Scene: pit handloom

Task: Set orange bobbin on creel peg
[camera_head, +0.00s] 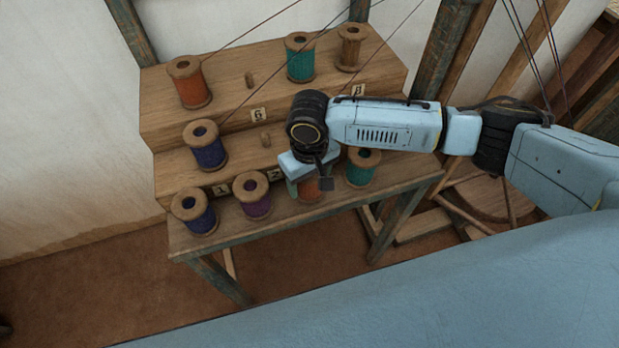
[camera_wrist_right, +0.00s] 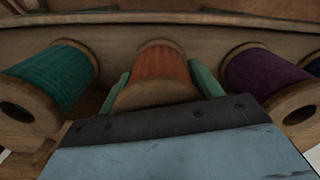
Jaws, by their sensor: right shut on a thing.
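An orange bobbin (camera_head: 307,189) is at the front step of the wooden creel (camera_head: 240,226), mostly hidden under my right gripper (camera_head: 308,186). In the right wrist view the orange bobbin (camera_wrist_right: 160,66) sits between the green finger pads, and the gripper is shut on it. I cannot tell whether its base touches the step. Another orange bobbin (camera_head: 190,82) stands at the left of the top step. A bare peg (camera_head: 249,80) stands on the top step and another bare peg (camera_head: 265,138) on the middle step. My left gripper is not in view.
A purple bobbin (camera_head: 254,195) and a teal bobbin (camera_head: 363,166) stand close on either side of the gripper. Blue bobbins (camera_head: 205,145) stand at the left. Another teal bobbin (camera_head: 300,57) and a brown bobbin (camera_head: 350,48) stand on top. Thin threads run up from the creel.

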